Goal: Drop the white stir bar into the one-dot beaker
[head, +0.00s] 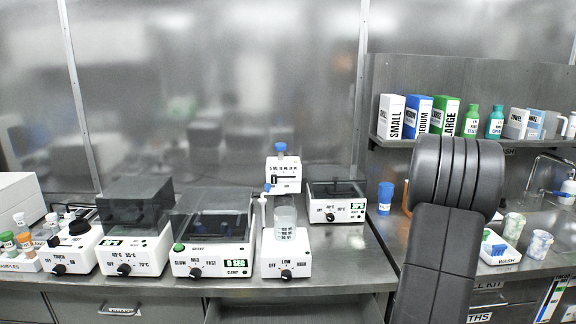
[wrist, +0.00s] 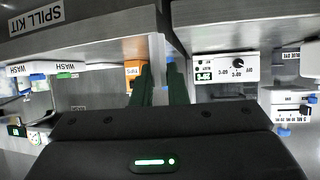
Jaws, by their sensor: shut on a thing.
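In the head view my arm hides the gripper.
A blue cup (head: 385,198) stands left of my arm. Right of it are a white WASH tray (head: 499,254) and marbled cups (head: 539,244). Several instruments line the left bench, including a shaker (head: 213,250). A shelf (head: 395,142) with boxes and bottles is above.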

